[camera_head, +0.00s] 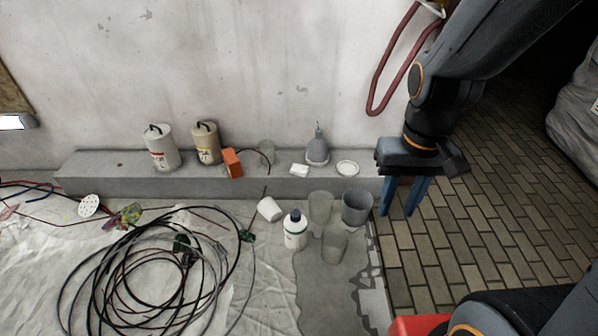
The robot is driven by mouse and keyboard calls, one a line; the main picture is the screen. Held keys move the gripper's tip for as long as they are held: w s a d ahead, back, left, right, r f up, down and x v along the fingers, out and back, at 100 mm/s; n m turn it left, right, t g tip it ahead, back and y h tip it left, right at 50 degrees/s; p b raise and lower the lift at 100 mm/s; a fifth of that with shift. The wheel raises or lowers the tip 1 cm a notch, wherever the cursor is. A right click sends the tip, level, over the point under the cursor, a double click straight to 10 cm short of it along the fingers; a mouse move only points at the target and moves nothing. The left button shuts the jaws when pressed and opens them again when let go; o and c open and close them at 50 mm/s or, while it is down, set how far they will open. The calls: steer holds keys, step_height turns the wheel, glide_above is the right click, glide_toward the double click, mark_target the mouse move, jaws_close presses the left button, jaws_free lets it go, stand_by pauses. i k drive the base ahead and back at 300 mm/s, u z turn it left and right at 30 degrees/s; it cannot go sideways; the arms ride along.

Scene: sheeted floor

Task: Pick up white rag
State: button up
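A small white item (299,169), which looks like a folded white rag, lies on the grey concrete ledge (110,179), left of a white dish. It is too small to be sure that it is cloth. My gripper (398,211) is at the right end of the ledge, to the right of the white item and apart from it. Its two blue fingers point down with a gap between them, and nothing shows between them.
On the ledge are two canisters (161,149), an orange block (232,163), a grey bottle (317,149) and a white dish (347,168). In front stand a white bottle (294,233) and several cups (357,207). Coiled cables (150,280) cover the sheeted floor. Brick paving (470,240) is clear.

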mark_target(300, 170)
steer(key=u, duration=1.5)
steer(key=k, duration=0.55)
steer(key=u, duration=0.5)
steer(key=i, duration=2.4)
steer(key=z, duration=1.15)
steer(key=i, duration=0.9)
steer(key=z, duration=1.55)
steer(key=i, duration=0.55)
steer(key=z, duration=0.4)
